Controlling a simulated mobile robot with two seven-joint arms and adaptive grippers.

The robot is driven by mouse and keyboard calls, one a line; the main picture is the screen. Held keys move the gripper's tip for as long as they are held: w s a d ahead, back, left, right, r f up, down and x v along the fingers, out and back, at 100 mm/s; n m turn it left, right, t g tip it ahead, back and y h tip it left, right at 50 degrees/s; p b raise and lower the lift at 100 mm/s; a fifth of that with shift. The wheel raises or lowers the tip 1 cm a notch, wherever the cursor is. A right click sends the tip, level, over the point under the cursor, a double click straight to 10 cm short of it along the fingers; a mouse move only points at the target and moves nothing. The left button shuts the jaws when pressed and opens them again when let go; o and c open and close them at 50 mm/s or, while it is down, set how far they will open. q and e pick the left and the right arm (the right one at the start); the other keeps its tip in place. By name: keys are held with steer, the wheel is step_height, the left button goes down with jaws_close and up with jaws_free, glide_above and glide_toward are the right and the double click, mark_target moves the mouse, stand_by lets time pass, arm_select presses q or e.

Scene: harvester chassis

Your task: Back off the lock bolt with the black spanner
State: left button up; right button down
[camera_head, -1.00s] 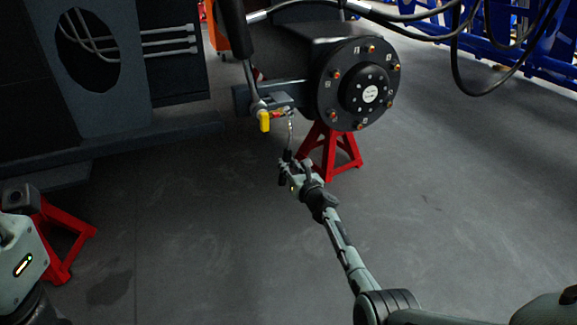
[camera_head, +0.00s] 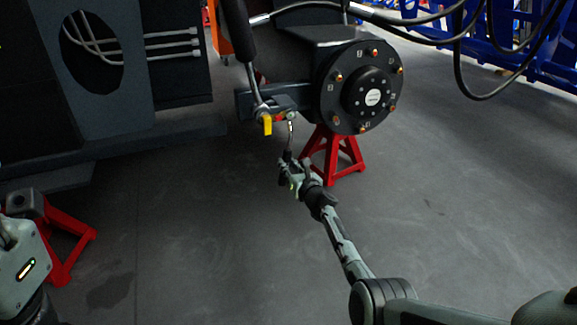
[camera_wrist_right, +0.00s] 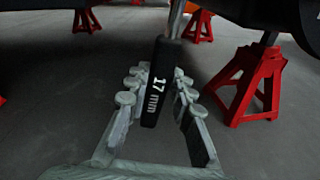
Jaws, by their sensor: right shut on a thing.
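The black spanner (camera_wrist_right: 157,84), marked "17 mm", stands between the fingers of my right gripper (camera_wrist_right: 153,98) in the right wrist view. In the head view my right gripper (camera_head: 291,176) holds the spanner (camera_head: 288,148) by its dark handle, with the metal end pointing up toward the linkage beside the hub. The lock bolt (camera_head: 291,115) appears to be the small part near the yellow piece (camera_head: 267,125); I cannot tell whether the spanner's head is seated on it. My left gripper is not in view; only part of my left arm shows at the lower left.
The round black hub (camera_head: 358,88) with copper-coloured bolts is just above and right of the gripper. A red stand (camera_head: 333,158) is under it. Another red stand (camera_head: 68,238) is at the left. Hoses hang at the upper right. The floor on the right is clear.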

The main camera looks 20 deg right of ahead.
steer(key=shift+d, duration=0.1)
steer(key=shift+w+d+n, duration=0.1)
steer(key=shift+d+n, duration=1.1)
steer(key=shift+d, duration=0.45)
steer(key=shift+d+r+n+h, duration=0.15)
steer(key=shift+d+n, duration=0.45)
steer(key=shift+d, duration=0.25)
steer(key=shift+d+r+n+h, duration=0.15)
steer(key=shift+d+n, duration=0.45)
steer(key=shift+d, duration=0.25)
steer(key=shift+w+d+r+n+h, duration=0.15)
steer(key=shift+d+r+n, duration=0.2)
steer(key=shift+d+n, duration=0.35)
steer(key=shift+d+r+n+h, duration=0.15)
steer(key=shift+d+r+n, duration=0.25)
steer(key=shift+d, duration=0.45)
steer(key=shift+f, duration=0.1)
